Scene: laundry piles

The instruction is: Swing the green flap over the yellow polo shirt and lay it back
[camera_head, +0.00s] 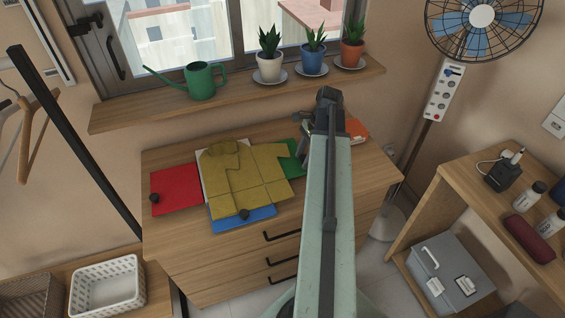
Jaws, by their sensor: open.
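The yellow polo shirt (240,180) lies on a folding board on the wooden dresser. Its left side looks folded inward, and its right part spreads over the green flap (299,156). The green flap lies flat at the right of the board, partly covered by the shirt and partly hidden by my arm. The red flap (178,186) lies flat at the left with a black knob. The blue flap (240,222) lies flat at the front with a black knob. My gripper (306,129) is open near the dresser's back right, largely hidden behind my arm.
An orange item (356,129) lies on the dresser (160,228) right of my arm. Above is a sill (120,116) with a green watering can (203,81) and potted plants. A shelf stands at the right, and a white basket (107,286) at the lower left.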

